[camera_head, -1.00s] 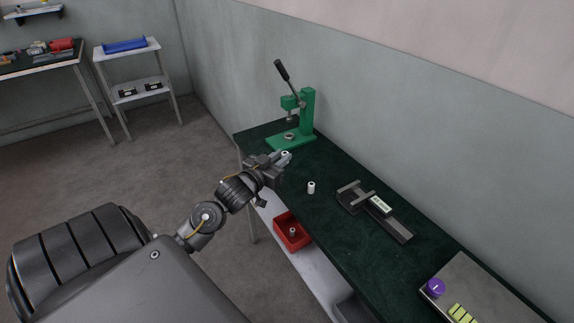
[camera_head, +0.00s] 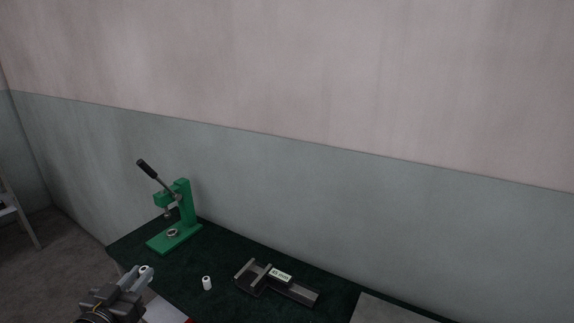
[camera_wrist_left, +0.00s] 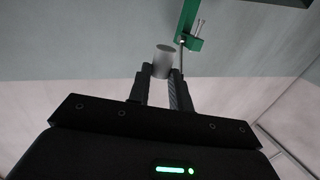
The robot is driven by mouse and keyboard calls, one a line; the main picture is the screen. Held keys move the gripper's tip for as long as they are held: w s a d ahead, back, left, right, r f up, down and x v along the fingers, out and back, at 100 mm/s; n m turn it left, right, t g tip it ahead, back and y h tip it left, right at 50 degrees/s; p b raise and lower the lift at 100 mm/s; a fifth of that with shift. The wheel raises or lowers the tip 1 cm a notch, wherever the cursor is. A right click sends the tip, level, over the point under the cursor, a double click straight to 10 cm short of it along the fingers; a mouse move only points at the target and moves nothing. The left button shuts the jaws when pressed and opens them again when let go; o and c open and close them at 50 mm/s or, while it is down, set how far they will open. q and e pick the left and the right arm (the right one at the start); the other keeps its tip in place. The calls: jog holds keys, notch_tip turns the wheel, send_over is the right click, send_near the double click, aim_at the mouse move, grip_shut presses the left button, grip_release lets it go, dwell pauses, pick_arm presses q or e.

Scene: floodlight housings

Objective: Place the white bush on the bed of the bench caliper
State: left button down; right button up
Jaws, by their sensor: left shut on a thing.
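My left gripper (camera_head: 139,281) is at the lower left in the head view, near the left end of the dark green bench. It is shut on a white bush (camera_head: 144,270), a short cylinder with a hole in its end. In the left wrist view the bush (camera_wrist_left: 163,60) sits between the fingertips (camera_wrist_left: 162,75). A second white bush (camera_head: 207,283) stands upright on the bench, right of the gripper. The bench caliper (camera_head: 276,283), grey with a small display (camera_head: 281,274), lies further right, and its bed (camera_head: 300,293) shows bare. My right gripper is out of view.
A green arbor press (camera_head: 178,218) with a black-handled lever stands at the back left of the bench top (camera_head: 222,256). A grey plate (camera_head: 385,309) lies at the right. The bench between the press and the caliper is clear.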

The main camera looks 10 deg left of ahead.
pick_arm(q)
jog(key=w+d+f+m+g+h, duration=0.1)
jog(key=d+m+h, duration=0.2)
jog(key=d, duration=0.7)
jog(key=d+f+m+g+h, duration=0.1)
jog(key=d+f+m+h, duration=0.1)
jog(key=d+m+h, duration=0.2)
jog(key=d+h, duration=0.3)
jog(key=d, duration=0.4)
jog(key=shift+w+d, duration=0.15)
jog(key=shift+w, duration=0.2)
jog(key=shift+s+f, duration=0.1)
